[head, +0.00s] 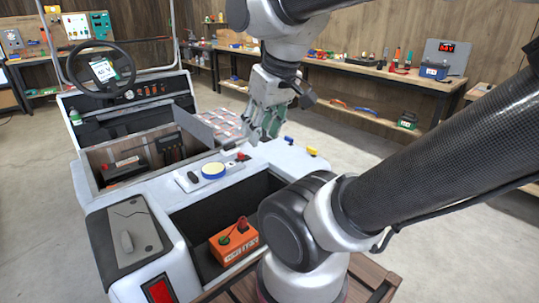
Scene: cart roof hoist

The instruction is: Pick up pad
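A round pad (213,169) with a pale yellow top and a blue edge lies on a light tray (228,171) on the white cart body. It is the only thing I see that looks like a pad. My gripper (262,134) points down above the cart's far edge, to the right of and behind the pad, apart from it. Its fingers are small and overlap in this view, so I cannot tell whether they are open or shut. I see nothing clearly held in it.
A small dark object (193,177) lies beside the pad. Red, blue and yellow small items (312,151) sit near the cart's far edge. An orange box (234,242) stands in the open bay. The steering wheel (101,70) rises at the left. Workbenches line the back wall.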

